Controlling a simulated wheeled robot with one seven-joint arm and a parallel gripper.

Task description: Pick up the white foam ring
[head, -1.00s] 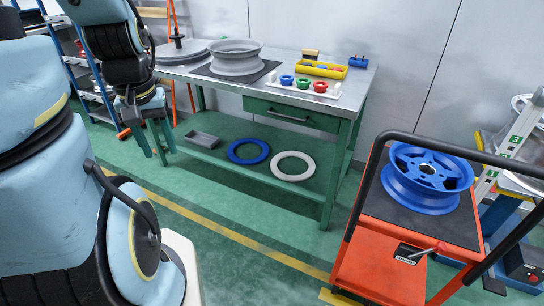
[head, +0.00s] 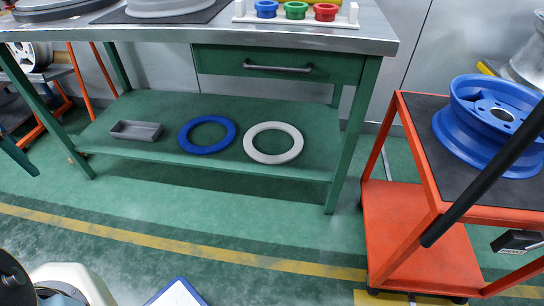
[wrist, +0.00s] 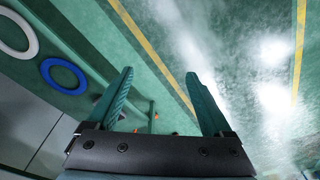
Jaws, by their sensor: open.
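The white foam ring (head: 250,146) lies flat on the green lower shelf (head: 215,168) of the workbench, to the right of a blue ring (head: 186,138). In the wrist view the white ring (wrist: 33,40) is at the upper left, cut off by the picture's edge, and the blue ring (wrist: 45,70) is just below it. My gripper (wrist: 158,74) is open and empty, its two teal fingers apart over the floor, away from both rings. In the head view only a teal finger piece seems to show at the left edge.
A grey tray (head: 136,131) sits on the shelf left of the rings. The bench top (head: 215,34) and drawer (head: 280,66) overhang the shelf. A table leg (head: 353,135) and an orange cart (head: 415,240) with a blue wheel (head: 475,118) stand to the right.

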